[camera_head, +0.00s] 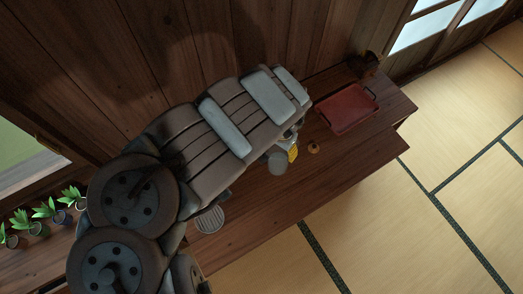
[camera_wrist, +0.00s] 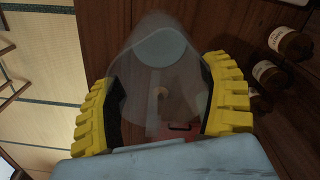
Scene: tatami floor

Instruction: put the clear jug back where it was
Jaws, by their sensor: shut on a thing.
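The clear jug (camera_wrist: 158,85) is between my gripper's yellow fingers (camera_wrist: 163,105) in the wrist view. The fingers are shut on its two sides, and the wooden surface shows through its clear wall. In the head view my arm covers much of the scene. There, a yellow finger of my gripper (camera_head: 292,153) shows past the arm's end, above the wooden table. A pale grey round part of the jug (camera_head: 277,163) shows beside the finger. I cannot tell whether the jug's base touches the table.
A red tray (camera_head: 346,111) lies at the table's right end, with a small orange-brown item (camera_head: 314,148) nearer. A round ribbed grey piece (camera_head: 210,220) lies beside my arm. Several labelled brown jars (camera_wrist: 270,75) stand right in the wrist view. Potted plants (camera_head: 43,211) line the left.

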